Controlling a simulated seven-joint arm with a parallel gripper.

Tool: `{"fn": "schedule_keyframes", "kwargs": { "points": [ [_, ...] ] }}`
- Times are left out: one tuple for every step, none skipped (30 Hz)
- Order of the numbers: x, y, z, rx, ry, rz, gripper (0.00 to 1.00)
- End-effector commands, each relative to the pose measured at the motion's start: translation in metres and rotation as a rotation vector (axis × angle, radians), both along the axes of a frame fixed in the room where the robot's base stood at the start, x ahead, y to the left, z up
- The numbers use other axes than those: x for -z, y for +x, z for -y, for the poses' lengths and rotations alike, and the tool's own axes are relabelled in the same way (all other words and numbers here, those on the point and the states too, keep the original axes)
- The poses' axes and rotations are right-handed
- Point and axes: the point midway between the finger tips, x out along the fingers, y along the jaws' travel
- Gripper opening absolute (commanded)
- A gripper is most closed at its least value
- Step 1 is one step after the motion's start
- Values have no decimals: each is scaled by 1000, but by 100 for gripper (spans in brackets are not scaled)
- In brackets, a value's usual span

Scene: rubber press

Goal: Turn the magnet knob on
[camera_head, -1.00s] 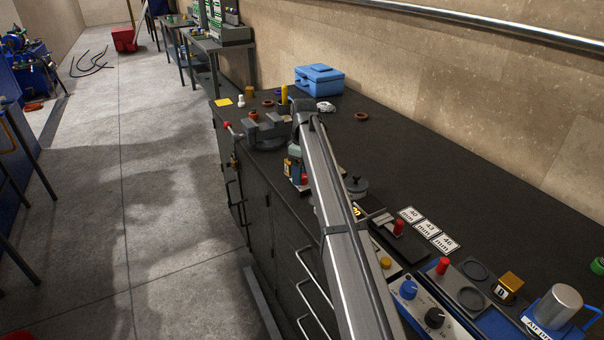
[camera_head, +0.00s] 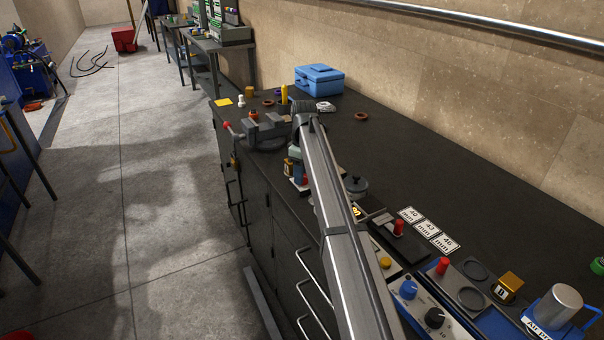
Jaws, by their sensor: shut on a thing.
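My arm reaches from the bottom centre to the middle of the bench, and its wrist bends down at the far end. My gripper (camera_head: 297,157) is at a small device with gold, red and blue parts (camera_head: 299,175) on a pale base, left of the arm. It is shut, seemingly on the magnet knob of this device. The fingertips and the knob are too small and partly hidden to make out the hold or which way the knob points.
A grey vice (camera_head: 262,133) stands just beyond. A round lidded dark thing (camera_head: 356,186) is right of the arm. A control panel (camera_head: 421,308) with blue and black knobs is nearer. A blue box (camera_head: 319,80) stands at the back.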

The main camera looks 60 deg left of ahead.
Motion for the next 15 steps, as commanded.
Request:
{"fn": "schedule_keyframes", "kwargs": {
  "points": [
    [0,0,0,1,0,0,6],
    [0,0,0,2,0,0,6],
    [0,0,0,5,0,0,6],
    [0,0,0,9,-1,-1,6],
    [0,0,0,14,0,-1,6],
    [0,0,0,23,-1,-1,6],
    [0,0,0,31,0,-1,6],
    [0,0,0,40,-1,-1,6],
    [0,0,0,57,-1,-1,6],
    [0,0,0,71,-1,-1,6],
    [0,0,0,87,-1,-1,6],
    [0,0,0,111,0,-1,6],
    [0,0,0,131,0,-1,6],
    [0,1,0,153,-1,-1,6],
    [0,1,0,183,0,-1,6]
  ]
}}
